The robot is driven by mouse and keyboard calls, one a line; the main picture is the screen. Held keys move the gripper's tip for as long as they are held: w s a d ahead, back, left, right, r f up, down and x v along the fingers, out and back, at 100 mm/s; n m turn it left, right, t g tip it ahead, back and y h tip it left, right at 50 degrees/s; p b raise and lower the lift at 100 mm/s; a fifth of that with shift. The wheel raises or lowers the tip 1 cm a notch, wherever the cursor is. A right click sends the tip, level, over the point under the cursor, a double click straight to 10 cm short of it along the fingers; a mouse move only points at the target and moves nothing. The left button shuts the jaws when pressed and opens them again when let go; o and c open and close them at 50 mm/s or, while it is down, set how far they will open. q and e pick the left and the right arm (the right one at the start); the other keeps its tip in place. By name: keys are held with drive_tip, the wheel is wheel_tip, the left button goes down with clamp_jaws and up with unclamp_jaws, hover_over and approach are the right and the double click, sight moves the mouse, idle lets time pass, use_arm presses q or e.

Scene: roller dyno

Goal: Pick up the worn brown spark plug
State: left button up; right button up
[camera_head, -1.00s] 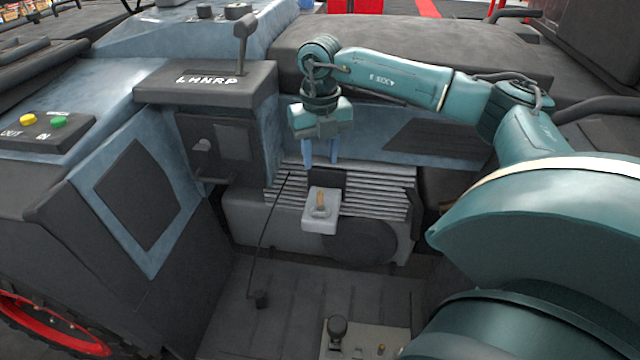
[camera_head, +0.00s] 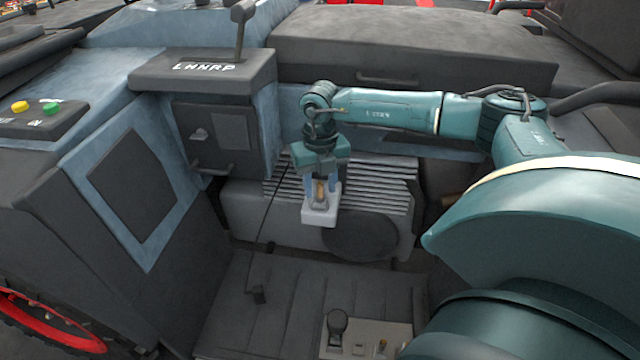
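The worn brown spark plug (camera_head: 320,194) stands upright in a small pale grey holder (camera_head: 319,217) in front of the finned engine block. My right gripper (camera_head: 321,191) points down over the holder, with its two blue fingers apart, one on each side of the plug. I cannot tell whether the fingers touch the plug; a gap seems to show between them. The gripper and fingers partly hide the plug's upper part. My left gripper is not in view.
The finned engine block (camera_head: 385,185) lies right behind the holder. A gear lever (camera_head: 241,30) rises from the dark LHNRP panel at the upper left. A thin rod (camera_head: 268,225) stands left of the holder. A black knob (camera_head: 337,322) sits below on a plate.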

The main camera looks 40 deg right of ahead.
drive_tip(key=shift+c, duration=0.4)
clamp_jaws()
